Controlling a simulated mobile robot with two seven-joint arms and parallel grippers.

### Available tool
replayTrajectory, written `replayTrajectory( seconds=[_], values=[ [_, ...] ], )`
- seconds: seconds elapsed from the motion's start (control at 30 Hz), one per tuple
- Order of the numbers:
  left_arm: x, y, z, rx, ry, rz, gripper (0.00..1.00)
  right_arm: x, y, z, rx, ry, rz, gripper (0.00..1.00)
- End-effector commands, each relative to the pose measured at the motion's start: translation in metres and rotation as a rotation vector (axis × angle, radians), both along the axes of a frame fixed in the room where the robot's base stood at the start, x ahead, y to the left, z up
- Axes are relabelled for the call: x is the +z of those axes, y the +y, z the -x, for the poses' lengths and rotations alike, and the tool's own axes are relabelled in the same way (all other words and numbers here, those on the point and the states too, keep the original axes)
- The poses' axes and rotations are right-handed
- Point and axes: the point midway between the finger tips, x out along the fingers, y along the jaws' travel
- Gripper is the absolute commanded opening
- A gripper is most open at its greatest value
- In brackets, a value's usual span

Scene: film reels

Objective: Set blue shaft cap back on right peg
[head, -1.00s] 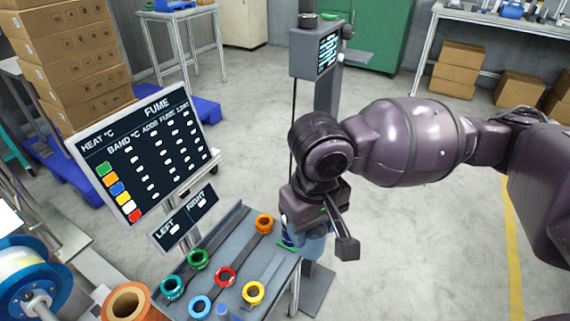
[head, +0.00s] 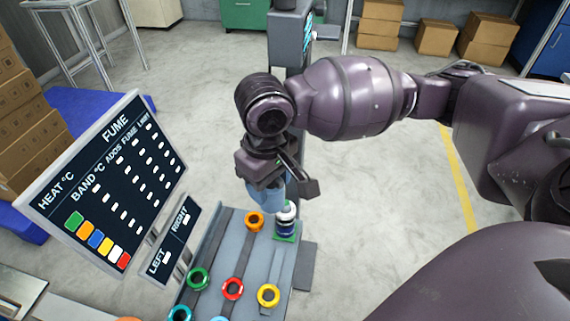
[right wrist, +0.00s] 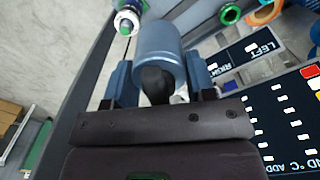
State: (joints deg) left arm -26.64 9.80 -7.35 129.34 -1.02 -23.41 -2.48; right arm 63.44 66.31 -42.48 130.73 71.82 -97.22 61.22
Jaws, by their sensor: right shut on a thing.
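My right gripper (head: 267,203) hangs over the far end of the grey bench. In the right wrist view, its two blue-grey fingers (right wrist: 157,72) are closed on the sides of a blue cylinder, the blue shaft cap (right wrist: 160,42). In the head view the cap is hard to tell from the fingers. The gripper is apart from the bench top, behind the orange ring. I cannot pick out the right peg in either view. My left gripper is not in view.
A white bottle with a dark label (head: 286,222) stands on a green pad beside the gripper. Orange (head: 254,221), green (head: 198,279), red (head: 232,289) and yellow (head: 268,295) rings lie on the bench (head: 288,262). A FUME board (head: 112,185) stands left.

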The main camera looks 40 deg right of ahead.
Motion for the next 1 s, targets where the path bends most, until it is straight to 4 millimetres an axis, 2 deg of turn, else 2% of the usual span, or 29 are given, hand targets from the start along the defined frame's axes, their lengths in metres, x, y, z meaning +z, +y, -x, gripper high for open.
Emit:
replayTrajectory(
  seconds=[0.03, 0.43, 0.77, 1.0],
  values=[
    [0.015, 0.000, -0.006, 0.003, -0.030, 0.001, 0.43, 0.016, 0.000, -0.006, 0.049, -0.018, -0.002, 0.21],
    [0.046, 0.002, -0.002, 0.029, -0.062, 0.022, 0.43, 0.023, -0.012, -0.039, 0.534, -0.015, 0.001, 0.21],
    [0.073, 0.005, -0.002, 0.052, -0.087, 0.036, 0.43, 0.012, -0.030, -0.054, 0.939, -0.010, 0.001, 0.21],
    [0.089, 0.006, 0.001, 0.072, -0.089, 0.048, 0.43, -0.006, -0.044, -0.055, 1.243, -0.009, -0.001, 0.21]
  ],
)
